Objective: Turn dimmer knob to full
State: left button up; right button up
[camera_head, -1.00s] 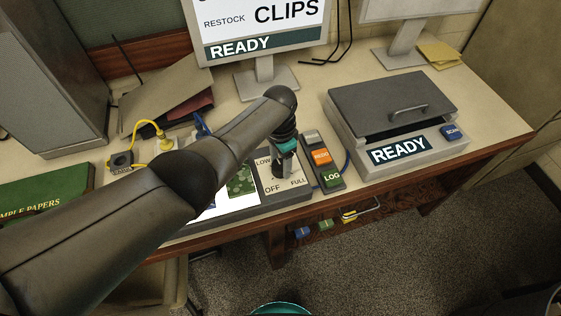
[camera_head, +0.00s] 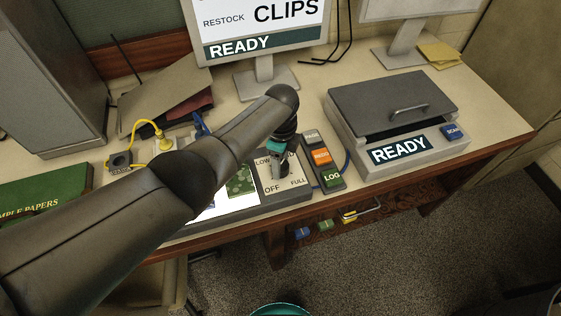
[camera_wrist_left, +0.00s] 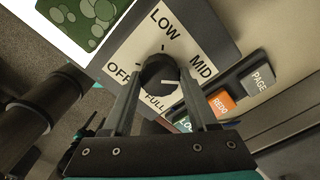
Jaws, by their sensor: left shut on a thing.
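The dimmer knob (camera_wrist_left: 158,70) is a dark round knob on a pale dial plate (camera_wrist_left: 137,43) marked OFF, LOW, MID and FULL. Its white pointer line lies between MID and FULL in the left wrist view. My left gripper (camera_wrist_left: 160,78) is shut on the knob, with one finger on each side. In the head view my left gripper (camera_head: 279,170) points down at the dial plate (camera_head: 296,182) and hides most of the knob. My right gripper is not in view.
A lit panel with a green patterned sheet (camera_head: 241,182) adjoins the dial on the left. A button strip (camera_head: 323,160) with PAGE, REDO and LOG stands close on the right. A grey lidded machine (camera_head: 394,108) is farther right. A monitor stand (camera_head: 265,80) is behind.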

pick_arm(q)
jog(key=m, duration=0.3)
jog(key=shift+m, duration=0.4)
jog(key=m, duration=0.3)
jog(key=shift+m+b, duration=0.3)
jog(key=m, duration=0.3)
jog(key=shift+m, duration=0.3)
jog(key=shift+r+m+b, duration=0.1)
jog(key=shift+m+b, duration=0.4)
jog(key=shift+m, duration=1.1)
jog(key=o, duration=1.4)
notch_tip(320, 180, up, 15)
jog(key=shift+d+r+p, duration=0.1)
jog(key=shift+p, duration=0.65)
